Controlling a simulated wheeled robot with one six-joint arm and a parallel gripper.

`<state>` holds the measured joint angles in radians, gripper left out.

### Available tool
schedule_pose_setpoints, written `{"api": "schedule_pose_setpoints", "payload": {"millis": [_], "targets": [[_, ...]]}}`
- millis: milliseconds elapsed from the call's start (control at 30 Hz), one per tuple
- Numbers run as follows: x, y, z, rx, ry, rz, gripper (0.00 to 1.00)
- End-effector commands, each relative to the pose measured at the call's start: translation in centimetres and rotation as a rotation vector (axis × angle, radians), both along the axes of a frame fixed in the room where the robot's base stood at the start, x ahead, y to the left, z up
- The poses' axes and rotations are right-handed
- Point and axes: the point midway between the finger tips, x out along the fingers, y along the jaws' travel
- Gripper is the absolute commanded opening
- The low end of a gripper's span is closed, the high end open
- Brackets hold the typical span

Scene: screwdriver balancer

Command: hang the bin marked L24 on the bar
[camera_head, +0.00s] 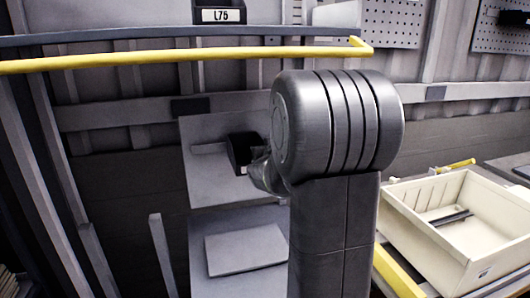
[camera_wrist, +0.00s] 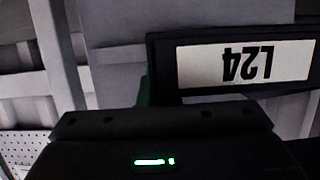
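The black bin marked L24 (camera_wrist: 243,64) is close in front of my gripper in the wrist view, its white label upside down. In the camera_head view a small dark bin (camera_head: 239,152) shows just left of my gripper (camera_head: 262,170), in front of a grey panel. My arm hides part of it. A light horizontal strip (camera_head: 208,148) runs across that panel, left of the bin. A long yellow bar (camera_head: 130,58) crosses above. I cannot tell which one is the task's bar. The gripper's dark body fills the bottom of the wrist view. Its fingertips are hidden.
A black bin marked L75 (camera_head: 220,13) is up at the top, above the yellow bar. A cream crate (camera_head: 416,232) with dark pieces inside stands at the right. A lower grey panel (camera_head: 246,249) is below the bin. Pegboards (camera_head: 391,22) are at the upper right.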

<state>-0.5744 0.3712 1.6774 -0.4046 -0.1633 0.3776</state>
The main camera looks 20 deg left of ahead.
Motion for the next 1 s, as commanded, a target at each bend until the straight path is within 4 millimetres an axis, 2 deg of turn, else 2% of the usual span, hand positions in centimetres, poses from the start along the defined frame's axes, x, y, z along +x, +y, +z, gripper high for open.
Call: {"api": "schedule_pose_setpoints", "payload": {"millis": [1000], "targets": [[0.06, 0.05, 0.17, 0.024, -0.029, -0.002, 0.0]]}}
